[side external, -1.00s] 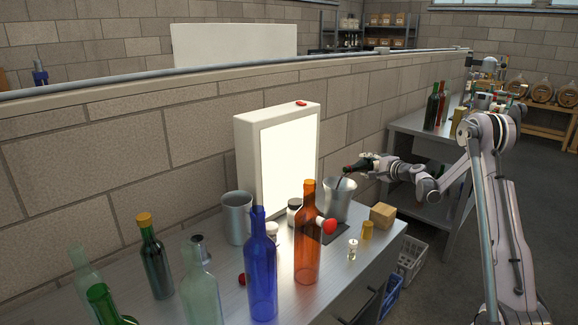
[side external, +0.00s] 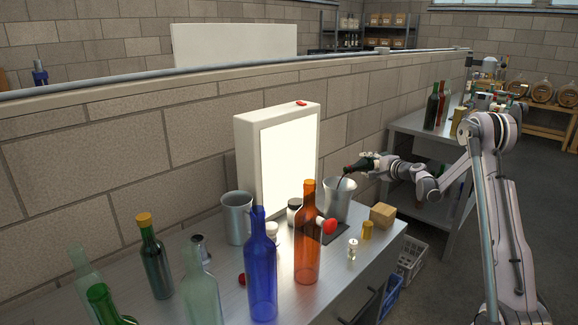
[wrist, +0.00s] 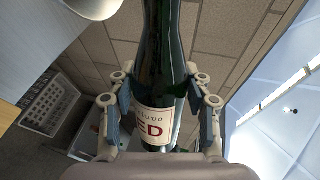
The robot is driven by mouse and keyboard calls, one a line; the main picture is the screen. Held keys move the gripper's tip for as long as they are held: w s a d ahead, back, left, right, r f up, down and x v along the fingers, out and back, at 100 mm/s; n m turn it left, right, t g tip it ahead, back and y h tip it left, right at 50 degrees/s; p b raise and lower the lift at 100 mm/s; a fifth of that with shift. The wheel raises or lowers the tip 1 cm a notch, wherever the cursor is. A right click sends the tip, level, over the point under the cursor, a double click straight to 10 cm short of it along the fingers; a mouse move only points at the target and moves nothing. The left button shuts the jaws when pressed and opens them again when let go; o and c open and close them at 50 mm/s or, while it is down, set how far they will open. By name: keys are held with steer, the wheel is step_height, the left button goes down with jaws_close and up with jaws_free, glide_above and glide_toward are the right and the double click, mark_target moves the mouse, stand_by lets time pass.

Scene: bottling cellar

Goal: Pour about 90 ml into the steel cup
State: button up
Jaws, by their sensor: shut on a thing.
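My gripper (side external: 372,164) is shut around the body of a dark green wine bottle (side external: 356,167). The wrist view shows both fingers against the sides of the bottle (wrist: 162,45), around a pale label with red letters. The bottle is tilted, its neck pointing down and left above the steel cup (side external: 339,203). A thin dark stream runs from the mouth towards the inside of the cup.
A second steel vessel (side external: 237,219) stands left of the bright light panel (side external: 288,160). An orange bottle (side external: 307,240) and a blue bottle (side external: 262,270) stand in front. A wooden block (side external: 382,215) and a small cork-coloured piece (side external: 367,231) sit right of the cup.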

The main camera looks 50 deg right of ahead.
steer(key=shift+r, duration=0.15)
stand_by(0.8)
steer(key=f+m, duration=0.1)
steer(key=f, duration=0.1)
steer(key=d+f+m+y, duration=0.1)
steer(key=shift+s+d+f+m+t, duration=0.1)
steer(key=shift+s+f+m+t, duration=0.05)
steer(key=shift+s+m+t, duration=0.15)
steer(key=shift+d+f+m, duration=0.1)
steer(key=shift+f+m, duration=0.2)
steer(key=shift+f, duration=0.05)
steer(key=shift+f+m+y, duration=0.25)
steer(key=shift+m+y, duration=0.05)
stand_by(1.2)
